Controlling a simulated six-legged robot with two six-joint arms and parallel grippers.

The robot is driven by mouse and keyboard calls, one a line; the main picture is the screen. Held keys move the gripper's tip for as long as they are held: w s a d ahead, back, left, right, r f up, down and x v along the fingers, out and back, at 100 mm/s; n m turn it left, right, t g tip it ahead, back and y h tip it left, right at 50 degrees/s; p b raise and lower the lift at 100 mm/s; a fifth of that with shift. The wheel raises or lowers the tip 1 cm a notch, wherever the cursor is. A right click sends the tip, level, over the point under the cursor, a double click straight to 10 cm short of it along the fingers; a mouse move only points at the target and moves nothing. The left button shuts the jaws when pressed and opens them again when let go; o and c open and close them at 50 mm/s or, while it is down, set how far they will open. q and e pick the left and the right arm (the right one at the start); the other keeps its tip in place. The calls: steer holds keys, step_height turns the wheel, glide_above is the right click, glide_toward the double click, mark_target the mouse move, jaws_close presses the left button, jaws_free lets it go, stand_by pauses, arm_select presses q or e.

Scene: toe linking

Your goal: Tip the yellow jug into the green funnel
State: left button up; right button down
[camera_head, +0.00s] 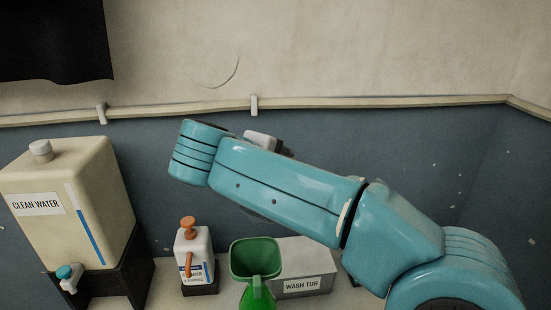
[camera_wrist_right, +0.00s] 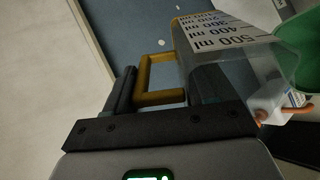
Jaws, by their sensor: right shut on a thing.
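The jug (camera_wrist_right: 230,72) is in the wrist view, a clear body with ml marks and a yellow handle (camera_wrist_right: 143,78). My right gripper (camera_wrist_right: 163,88) is shut on the handle. The jug is not visible in the head view, where my right arm covers the middle; I cannot tell its exact tilt or whether it holds liquid. The green funnel (camera_head: 256,258) stands at the bottom centre of the head view, mouth up, below my raised arm. Part of the funnel (camera_wrist_right: 300,42) shows at the right of the wrist view, past the jug. My left gripper is not in view.
A grey wash tub (camera_head: 304,268) sits right behind the funnel. A white pump bottle (camera_head: 194,250) with an orange top stands left of it. A large clean water tank (camera_head: 70,195) on a black stand is at the left. A rail (camera_head: 190,108) runs along the wall.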

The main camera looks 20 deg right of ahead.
steer(key=shift+w+d+r+g+y+p, duration=0.1)
steer(key=shift+w+d+g+y+p, duration=0.3)
steer(key=shift+p, duration=1.2)
steer(key=shift+w+d+r+g+y+p, duration=0.15)
steer(key=shift+g+y+p, duration=0.3)
steer(key=shift+y+p, duration=0.75)
steer(key=shift+w+d+r+g+y+p, duration=0.1)
steer(key=shift+d+g+y+p, duration=0.3)
steer(key=shift+p, duration=1.55)
steer(key=shift+f+g+y+p, duration=0.3)
steer(key=shift+g+y+p, duration=0.1)
steer(key=shift+g, duration=0.05)
steer(key=shift+w+f+g+y, duration=0.15)
steer(key=shift+f+g+y, duration=0.15)
steer(key=shift+f+y, duration=0.25)
steer(key=shift+w+d+f+g+y, duration=0.1)
steer(key=shift+f+g+y, duration=0.2)
steer(key=shift+y, duration=0.25)
steer(key=shift+d+f+g+y, duration=0.1)
steer(key=shift+f+g+y, duration=0.1)
steer(key=shift+g+y, duration=0.25)
steer(key=shift+s+a+f+g+y, duration=0.4)
steer(key=shift+f+g+y, duration=0.15)
steer(key=shift+y, duration=0.3)
steer(key=shift+w+d+f, duration=0.1)
steer(key=shift+w+f, duration=0.05)
